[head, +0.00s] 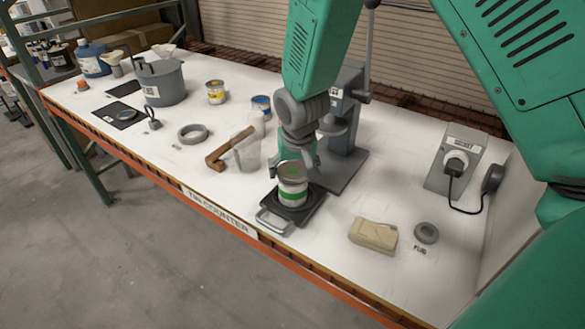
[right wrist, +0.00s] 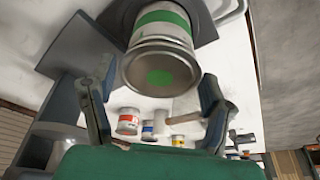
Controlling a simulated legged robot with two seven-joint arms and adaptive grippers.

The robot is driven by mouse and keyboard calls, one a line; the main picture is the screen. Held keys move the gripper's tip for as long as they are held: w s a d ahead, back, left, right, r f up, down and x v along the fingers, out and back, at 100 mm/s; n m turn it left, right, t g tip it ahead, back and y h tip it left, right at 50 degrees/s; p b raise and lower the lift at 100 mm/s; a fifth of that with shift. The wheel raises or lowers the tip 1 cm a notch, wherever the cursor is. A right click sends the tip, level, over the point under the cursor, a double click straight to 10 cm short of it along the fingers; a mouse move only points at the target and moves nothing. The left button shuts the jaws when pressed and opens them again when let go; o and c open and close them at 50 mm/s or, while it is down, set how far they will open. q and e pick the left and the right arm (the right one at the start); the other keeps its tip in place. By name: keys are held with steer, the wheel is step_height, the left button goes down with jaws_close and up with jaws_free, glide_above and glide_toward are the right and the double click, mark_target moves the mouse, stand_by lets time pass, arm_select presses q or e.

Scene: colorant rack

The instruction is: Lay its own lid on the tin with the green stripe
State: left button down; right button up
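The tin with the green stripe (head: 292,196) stands upright on a dark tray with a metal handle (head: 272,222). It also shows in the right wrist view (right wrist: 163,22). A silver lid with a green dot (right wrist: 158,72) appears to lie on the tin's top, roughly centred; whether it is pressed fully down I cannot tell. In the head view this lid (head: 291,167) shows at the tin's top. My right gripper (head: 294,163) is just above and behind the tin. Its fingers (right wrist: 157,88) are spread on both sides of the lid, with small gaps. My left gripper is not in view.
A grey press (head: 345,125) stands close behind the tin. Yellow (head: 215,94) and blue (head: 261,104) tins stand farther back.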

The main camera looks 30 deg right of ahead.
steer(key=shift+o, duration=0.7)
steer(key=shift+r, duration=0.1)
steer(key=v, duration=1.1)
steer(key=shift+r, duration=0.35)
steer(key=shift+s+a, duration=0.1)
steer(key=shift+a, duration=0.05)
